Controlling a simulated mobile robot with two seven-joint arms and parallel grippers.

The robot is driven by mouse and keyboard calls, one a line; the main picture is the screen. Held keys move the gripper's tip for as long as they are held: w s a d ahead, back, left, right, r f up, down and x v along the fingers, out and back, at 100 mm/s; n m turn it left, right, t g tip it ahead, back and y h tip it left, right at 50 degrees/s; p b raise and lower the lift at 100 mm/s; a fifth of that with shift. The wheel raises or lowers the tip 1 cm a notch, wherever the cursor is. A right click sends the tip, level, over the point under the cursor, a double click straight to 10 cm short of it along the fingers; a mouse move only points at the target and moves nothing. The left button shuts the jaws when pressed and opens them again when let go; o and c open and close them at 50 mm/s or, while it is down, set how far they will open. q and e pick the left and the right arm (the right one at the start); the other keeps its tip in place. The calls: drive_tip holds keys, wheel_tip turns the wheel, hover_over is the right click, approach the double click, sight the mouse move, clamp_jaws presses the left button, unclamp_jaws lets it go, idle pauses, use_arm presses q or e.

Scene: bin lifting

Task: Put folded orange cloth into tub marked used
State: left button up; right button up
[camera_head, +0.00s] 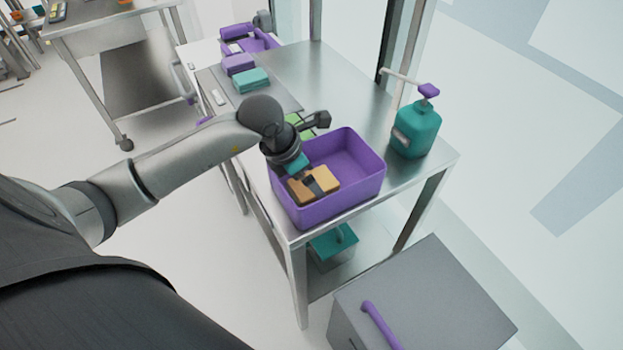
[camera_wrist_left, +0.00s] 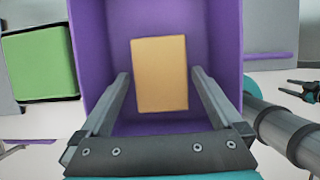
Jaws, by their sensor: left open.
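The folded orange cloth (camera_head: 325,180) lies inside the purple tub (camera_head: 365,188) at the near end of the steel bench. In the left wrist view the cloth (camera_wrist_left: 160,75) is a flat tan-orange rectangle within the purple walls (camera_wrist_left: 88,50). My left gripper (camera_head: 312,186) points down into the tub over the cloth. In the wrist view its two fingers (camera_wrist_left: 160,82) are spread wide, one on each side of the cloth's near part, with gaps. I see no readable marking on the tub. A small dark two-pronged end, perhaps my right gripper (camera_wrist_left: 304,82), shows at the wrist view's right edge.
A teal pump bottle (camera_head: 416,130) stands right of the tub. A grey box (camera_head: 440,295) with a purple handle stands in front.

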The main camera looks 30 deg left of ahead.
use_arm(q)
drive_tip(key=v, duration=1.1)
drive_tip(key=shift+p, duration=0.45)
drive_tip(key=shift+f, duration=0.1)
